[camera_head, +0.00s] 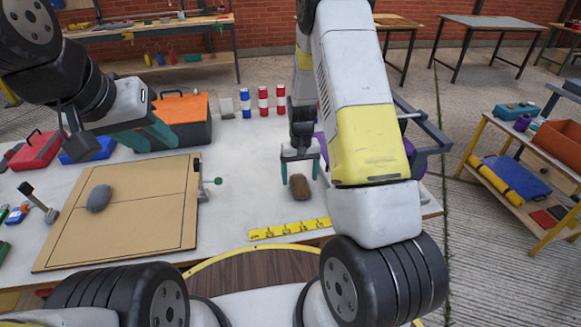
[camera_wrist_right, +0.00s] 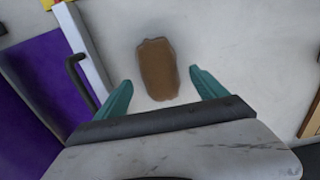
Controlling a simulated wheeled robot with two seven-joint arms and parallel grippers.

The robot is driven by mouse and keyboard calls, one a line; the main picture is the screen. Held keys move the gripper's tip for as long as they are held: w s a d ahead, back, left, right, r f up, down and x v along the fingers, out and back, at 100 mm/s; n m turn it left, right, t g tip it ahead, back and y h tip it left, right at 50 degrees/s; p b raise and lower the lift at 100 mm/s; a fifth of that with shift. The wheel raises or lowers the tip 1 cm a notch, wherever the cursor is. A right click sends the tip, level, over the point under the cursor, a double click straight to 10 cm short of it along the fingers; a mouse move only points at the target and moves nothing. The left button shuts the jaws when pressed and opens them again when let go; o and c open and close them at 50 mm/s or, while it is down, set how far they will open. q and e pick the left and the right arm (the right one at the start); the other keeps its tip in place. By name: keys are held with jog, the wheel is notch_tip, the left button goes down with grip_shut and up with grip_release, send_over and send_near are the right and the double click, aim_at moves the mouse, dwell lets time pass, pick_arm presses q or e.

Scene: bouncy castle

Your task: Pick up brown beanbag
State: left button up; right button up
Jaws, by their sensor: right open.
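The brown beanbag (camera_head: 300,187) lies on the white table, right of the cardboard-coloured board, in the head view. In the right wrist view the beanbag (camera_wrist_right: 157,69) sits ahead of and partly between the two teal fingers. My right gripper (camera_head: 300,176) is open and empty, directly at the beanbag's far side, with its fingers pointing down; its fingers also show in the right wrist view (camera_wrist_right: 160,95). I cannot tell whether they touch the beanbag. My left gripper (camera_head: 150,137) is at the upper left, near the orange toolbox, with teal fingers; its opening is unclear.
A grey beanbag (camera_head: 99,198) lies on the tan board (camera_head: 130,232). A yellow ruler strip (camera_head: 290,229) lies in front of the brown beanbag. Red-and-white cans (camera_head: 263,102) and an orange toolbox (camera_head: 182,118) stand behind. A purple object (camera_wrist_right: 38,85) is beside my right gripper.

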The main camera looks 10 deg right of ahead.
aim_at(300, 181)
notch_tip(300, 181, down, 3)
jog(key=shift+f, duration=0.2)
jog(key=shift+c, duration=0.4)
grip_shut()
